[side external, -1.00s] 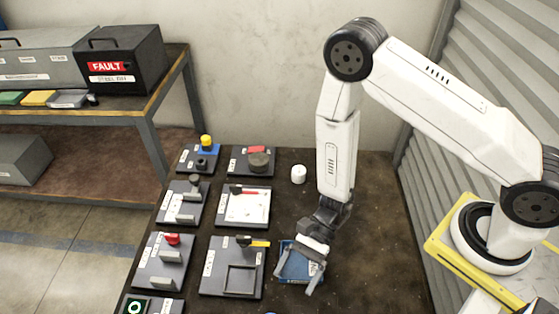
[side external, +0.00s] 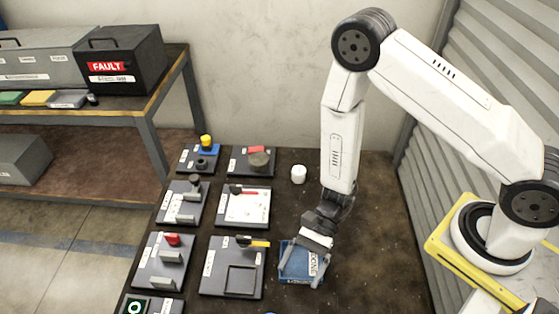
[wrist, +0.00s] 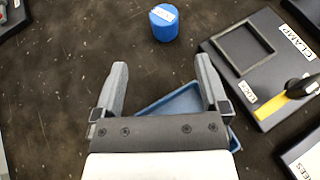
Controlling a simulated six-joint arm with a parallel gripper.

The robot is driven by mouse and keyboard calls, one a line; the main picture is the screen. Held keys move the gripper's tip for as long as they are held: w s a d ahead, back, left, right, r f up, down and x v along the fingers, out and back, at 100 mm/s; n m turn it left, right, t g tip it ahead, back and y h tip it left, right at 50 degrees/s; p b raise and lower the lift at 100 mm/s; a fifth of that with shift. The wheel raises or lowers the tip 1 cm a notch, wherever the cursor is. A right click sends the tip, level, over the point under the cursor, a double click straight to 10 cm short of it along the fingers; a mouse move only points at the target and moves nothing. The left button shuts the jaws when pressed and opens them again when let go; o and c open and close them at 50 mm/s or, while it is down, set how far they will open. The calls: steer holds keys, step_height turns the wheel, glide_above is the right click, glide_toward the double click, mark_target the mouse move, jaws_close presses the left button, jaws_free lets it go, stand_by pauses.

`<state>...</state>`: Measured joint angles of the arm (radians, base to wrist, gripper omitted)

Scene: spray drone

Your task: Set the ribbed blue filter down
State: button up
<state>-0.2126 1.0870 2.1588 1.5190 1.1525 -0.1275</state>
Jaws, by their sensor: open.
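The blue filter (wrist: 164,24) is a short upright cylinder with a white label on top. It stands on the dark table beyond my fingertips in the wrist view, apart from them. In the side view only a blue sliver at the bottom edge may be it. Its ribs are too small to make out. My gripper (side external: 301,272) is open with nothing between its fingers (wrist: 160,64). It hangs over a shallow blue tray (side external: 291,281) with a white label, and its fingers cover part of the tray.
A dark plate with a square recess and a yellow-handled clamp (side external: 232,268) lies left of the tray. Several other dark plates with fixtures stand farther left and back. A small white cylinder (side external: 298,174) stands behind. The table right of the tray is clear.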

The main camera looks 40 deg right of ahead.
steer(key=shift+d+r+n, duration=0.25)
steer(key=shift+r+n, duration=0.05)
steer(key=shift+r, duration=0.15)
steer(key=w+d+r+n+t+h, duration=0.2)
steer(key=d+r+n+t+h, duration=0.1)
steer(key=d+r+n+h, duration=0.3)
steer(key=w+d+r+n+t+h, duration=0.3)
steer(key=d+r+n+h, duration=0.3)
steer(key=d, duration=0.9)
step_height(320, 180, up, 4)
steer(key=shift+f+n+t+h, duration=0.1)
steer(key=shift+n+t+h, duration=0.2)
steer(key=shift+n, duration=0.5)
steer(key=shift+o, duration=0.4)
